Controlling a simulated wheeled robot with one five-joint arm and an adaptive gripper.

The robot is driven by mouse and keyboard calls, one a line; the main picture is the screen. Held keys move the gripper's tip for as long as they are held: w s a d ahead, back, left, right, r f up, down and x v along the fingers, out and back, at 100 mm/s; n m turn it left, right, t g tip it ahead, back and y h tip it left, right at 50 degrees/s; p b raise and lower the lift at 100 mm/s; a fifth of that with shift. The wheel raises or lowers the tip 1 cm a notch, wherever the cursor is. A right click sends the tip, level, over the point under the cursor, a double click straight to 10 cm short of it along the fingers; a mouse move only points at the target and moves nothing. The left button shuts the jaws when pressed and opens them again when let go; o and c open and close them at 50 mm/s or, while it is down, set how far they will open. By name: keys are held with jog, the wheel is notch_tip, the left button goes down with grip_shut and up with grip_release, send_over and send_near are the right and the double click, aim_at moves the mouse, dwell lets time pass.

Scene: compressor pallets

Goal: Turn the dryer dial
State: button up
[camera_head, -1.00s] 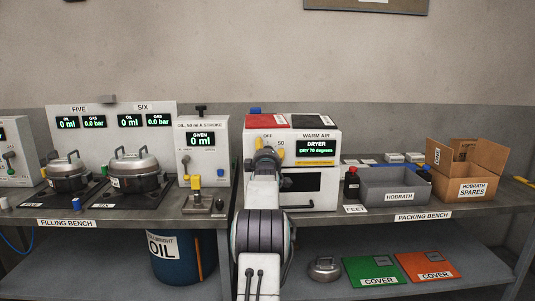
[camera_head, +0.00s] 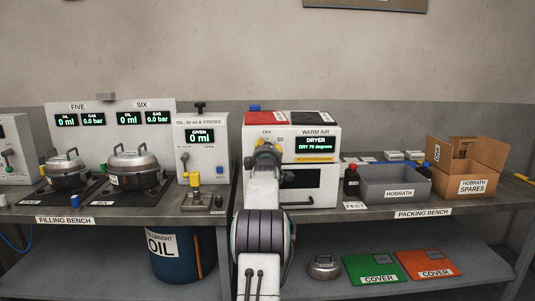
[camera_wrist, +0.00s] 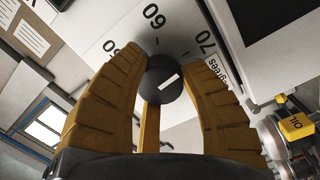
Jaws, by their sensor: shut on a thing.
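The dryer (camera_head: 320,180) is a white box marked WARM AIR on the packing bench. Its green display (camera_head: 317,145) reads DRY and what looks like 70 degrees. The dark round dial (camera_wrist: 165,78) has a white pointer line, tilted up to the right in the wrist view. The marks 60 and 70 show on the panel around it. My gripper (camera_wrist: 160,85) is shut on the dial, with one yellow ribbed finger on each side. In the head view my gripper (camera_head: 267,148) is at the upper left of the dryer front, and my arm hides most of the dial.
A red tile (camera_head: 267,118) and a black tile (camera_head: 313,119) lie on the dryer. A grey HOBRATH bin (camera_head: 394,184) and a SPARES carton (camera_head: 466,186) stand to the right.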

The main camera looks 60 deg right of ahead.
jog(key=shift+w+a+n+b, duration=0.1)
jog(key=shift+n+b, duration=0.1)
jog(key=shift+n, duration=0.3)
jog(key=shift+w+n+b, duration=0.1)
jog(key=shift+n+b, duration=0.05)
jog(key=shift+n, duration=0.35)
jog(key=o, duration=1)
jog(key=shift+w, duration=0.15)
jog(key=shift+o, duration=1)
jog(key=shift+s, duration=0.2)
jog(key=v, duration=1.2)
